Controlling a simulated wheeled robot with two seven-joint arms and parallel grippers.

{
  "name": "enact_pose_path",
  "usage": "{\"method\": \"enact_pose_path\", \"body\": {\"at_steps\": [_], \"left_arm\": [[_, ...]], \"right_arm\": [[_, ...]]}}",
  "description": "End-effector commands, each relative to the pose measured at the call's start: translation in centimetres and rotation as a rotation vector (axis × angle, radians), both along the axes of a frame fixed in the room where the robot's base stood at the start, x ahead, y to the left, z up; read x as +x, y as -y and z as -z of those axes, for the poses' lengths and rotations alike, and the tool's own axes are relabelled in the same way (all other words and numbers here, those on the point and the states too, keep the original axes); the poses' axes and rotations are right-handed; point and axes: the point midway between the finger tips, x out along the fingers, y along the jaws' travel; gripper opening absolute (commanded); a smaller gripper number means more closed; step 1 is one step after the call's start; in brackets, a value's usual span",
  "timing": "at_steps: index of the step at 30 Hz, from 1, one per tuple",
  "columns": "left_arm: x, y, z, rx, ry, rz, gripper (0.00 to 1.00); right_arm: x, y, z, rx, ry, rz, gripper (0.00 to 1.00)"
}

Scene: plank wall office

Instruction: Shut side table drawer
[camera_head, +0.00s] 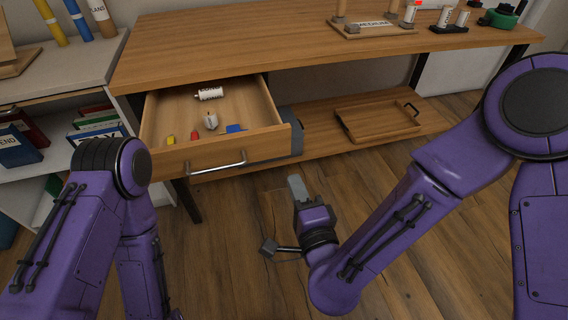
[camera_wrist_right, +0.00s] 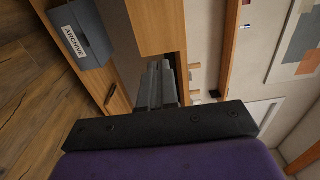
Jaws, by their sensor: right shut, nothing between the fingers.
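The wooden side table (camera_head: 330,45) has a drawer (camera_head: 268,140) pulled out toward me, with a metal bar handle (camera_head: 216,164) on its front. In the drawer lie a white labelled cylinder (camera_head: 209,93), a small whitish item (camera_head: 211,121), a blue item (camera_head: 235,128) and small red and yellow items. My right gripper (camera_head: 296,185) is shut and empty, in front of and right of the drawer front, apart from the handle. Its closed fingers (camera_wrist_right: 162,84) show in the right wrist view near wooden surfaces. My left arm is at the left; its gripper is out of view.
A grey archive box (camera_wrist_right: 81,33) stands on the lower shelf, just right of the drawer in the head view. A wooden tray (camera_head: 378,120) lies farther right there. A white bookshelf (camera_head: 62,75) with binders stands left. Wood floor in front is open.

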Motion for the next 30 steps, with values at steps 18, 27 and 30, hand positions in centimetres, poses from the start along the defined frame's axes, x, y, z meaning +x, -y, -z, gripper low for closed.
{"method": "enact_pose_path", "body": {"at_steps": [18,27,30], "left_arm": [[0.0,0.0,-0.8,0.0,0.001,-0.001,0.59],[0.0,0.0,-0.8,0.001,0.001,0.0,0.59],[0.0,0.0,-0.8,0.0,0.001,-0.001,0.59]], "right_arm": [[9.3,-2.6,-0.2,-0.004,-0.002,0.001,0.0],[9.3,-2.6,-0.2,-0.004,-0.002,0.001,0.0],[9.5,-2.5,-0.2,-0.003,-0.001,0.005,0.0]]}}
